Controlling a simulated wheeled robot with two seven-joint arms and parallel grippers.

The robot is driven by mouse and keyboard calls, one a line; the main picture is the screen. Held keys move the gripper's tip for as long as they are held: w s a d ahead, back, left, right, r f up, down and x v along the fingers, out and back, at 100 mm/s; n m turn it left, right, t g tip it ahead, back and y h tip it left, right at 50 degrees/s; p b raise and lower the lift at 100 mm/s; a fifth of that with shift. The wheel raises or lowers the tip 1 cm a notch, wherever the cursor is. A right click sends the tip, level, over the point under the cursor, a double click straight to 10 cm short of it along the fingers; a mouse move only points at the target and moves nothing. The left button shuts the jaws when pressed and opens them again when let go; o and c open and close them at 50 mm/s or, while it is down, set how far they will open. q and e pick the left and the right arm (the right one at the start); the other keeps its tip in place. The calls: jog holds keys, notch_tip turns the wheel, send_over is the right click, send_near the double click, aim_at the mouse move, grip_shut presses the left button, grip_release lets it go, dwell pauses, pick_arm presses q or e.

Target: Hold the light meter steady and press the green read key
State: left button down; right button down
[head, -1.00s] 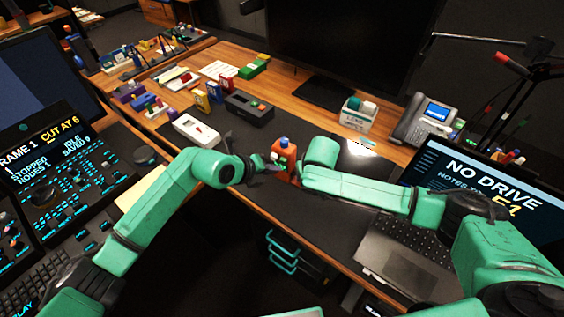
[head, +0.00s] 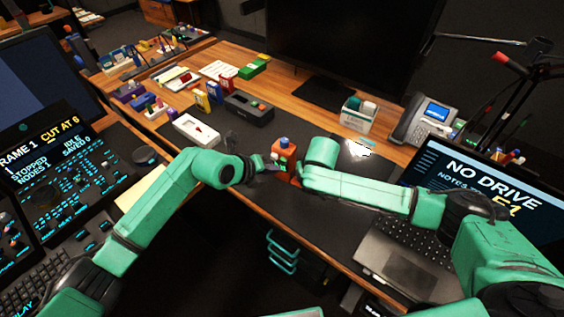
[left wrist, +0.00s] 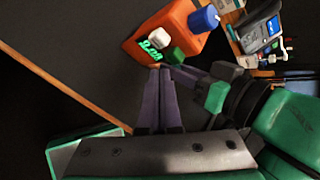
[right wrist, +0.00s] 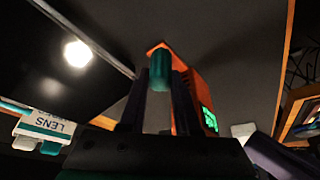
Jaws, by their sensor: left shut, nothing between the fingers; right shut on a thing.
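The light meter (head: 284,160) is an orange box with a blue knob on top, held over the desk near its front edge. In the left wrist view its face (left wrist: 170,28) shows a green-lit readout, a white key (left wrist: 159,37) and the green read key (left wrist: 175,55). My left gripper (head: 268,168) is shut and empty, its fingertips (left wrist: 161,69) right by the face near the green key; I cannot tell whether they touch it.
A laptop (head: 405,262), desk phone (head: 425,122) and lens box (head: 357,114) lie to the right. A control console (head: 62,180) is at left.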

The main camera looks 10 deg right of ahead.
pick_arm(q)
jog(key=shift+d, duration=0.1)
jog(key=shift+w+d, duration=0.2)
jog(key=shift+w, duration=0.1)
jog(key=shift+w+d, duration=0.3)
jog(key=shift+w, duration=0.05)
dwell(0.8)
jog(key=shift+s+a, duration=0.6)
jog(key=shift+s, duration=0.1)
jog(key=s+a, duration=0.3)
jog(key=shift+s+a, duration=0.15)
jog(key=shift+s, duration=0.25)
dwell(0.7)
